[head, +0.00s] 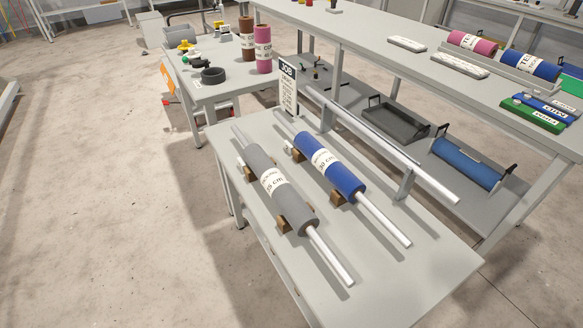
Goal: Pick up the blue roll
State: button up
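A blue roll (342,177) with a white label lies on wooden cradles on the near grey table (420,285). A pale rod (385,222) runs through it and sticks out at both ends. A second, shorter blue roll (547,71) with a white label lies on the long bench at the upper right, beside a pink roll (484,46). My gripper is not in view.
A grey roll (289,205) on a rod lies just left of the near blue roll. A bare rail (380,145) runs along its right side. A job sign (288,86) stands behind. Brown (246,45) and pink rolls (263,63) stand on another table. Floor at left is clear.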

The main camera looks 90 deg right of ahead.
aim_at(351, 187)
jog(key=i+z, duration=0.1)
jog(key=z, duration=0.25)
jog(key=j+z, duration=0.15)
jog(key=z, duration=0.2)
jog(key=i+j+z, duration=0.1)
jog(key=z, duration=2.85)
jog(key=k+j, duration=0.1)
jog(key=j, duration=1.3)
jog(key=i+j, duration=0.3)
jog(key=j, duration=0.15)
jog(key=i+j, duration=0.3)
jog(key=j, duration=0.15)
jog(key=i+j+z, duration=0.1)
jog(key=i+j, duration=0.2)
jog(key=j, duration=0.15)
jog(key=i, duration=0.8)
